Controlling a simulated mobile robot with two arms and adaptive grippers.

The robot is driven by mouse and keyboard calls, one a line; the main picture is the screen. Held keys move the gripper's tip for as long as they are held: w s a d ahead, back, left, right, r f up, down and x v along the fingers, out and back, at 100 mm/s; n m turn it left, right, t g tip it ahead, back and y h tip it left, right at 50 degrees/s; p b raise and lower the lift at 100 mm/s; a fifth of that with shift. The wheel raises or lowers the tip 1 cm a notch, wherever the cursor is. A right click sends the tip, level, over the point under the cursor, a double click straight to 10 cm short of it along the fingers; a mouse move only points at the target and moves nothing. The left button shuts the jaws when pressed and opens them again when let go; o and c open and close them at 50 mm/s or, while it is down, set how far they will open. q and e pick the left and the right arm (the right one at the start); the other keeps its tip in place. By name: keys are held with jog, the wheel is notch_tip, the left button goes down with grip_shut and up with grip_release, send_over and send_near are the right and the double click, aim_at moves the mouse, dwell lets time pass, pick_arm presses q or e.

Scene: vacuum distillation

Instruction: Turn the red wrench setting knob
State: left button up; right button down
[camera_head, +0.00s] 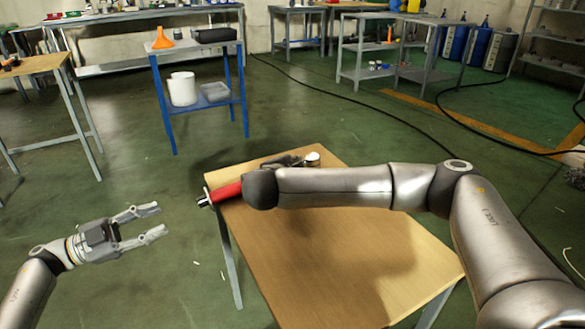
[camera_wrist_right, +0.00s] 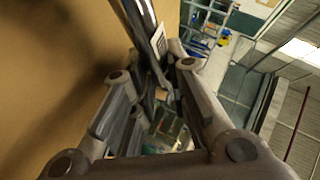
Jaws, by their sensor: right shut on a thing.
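The red wrench (camera_head: 228,191) lies at the left corner of the wooden table (camera_head: 320,255), with its dark and silver end sticking out past the edge. My right arm crosses over the table and hides the rest of it. The right gripper (camera_wrist_right: 168,88) shows in the right wrist view, shut around a grey metal shaft (camera_wrist_right: 142,22) that seems to be part of the wrench. I cannot make out the setting knob clearly. My left gripper (camera_head: 161,219) is open and empty, left of the table and apart from the wrench.
A small round white-topped piece (camera_head: 313,158) shows at the table's far edge. A blue-legged cart (camera_head: 198,48) with an orange funnel (camera_head: 162,38) and a white container (camera_head: 182,89) stands behind. A black cable (camera_head: 350,100) crosses the floor.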

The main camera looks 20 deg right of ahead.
aim_at(203, 202)
pick_arm(q)
jog(key=shift+o, duration=0.8)
jog(key=d+m, duration=0.4)
jog(key=m, duration=1)
jog(key=d+r+m+y, duration=0.1)
jog(key=d+m, duration=0.4)
jog(key=m, duration=1)
jog(key=shift+w+d, duration=0.2)
jog(key=shift+d, duration=0.05)
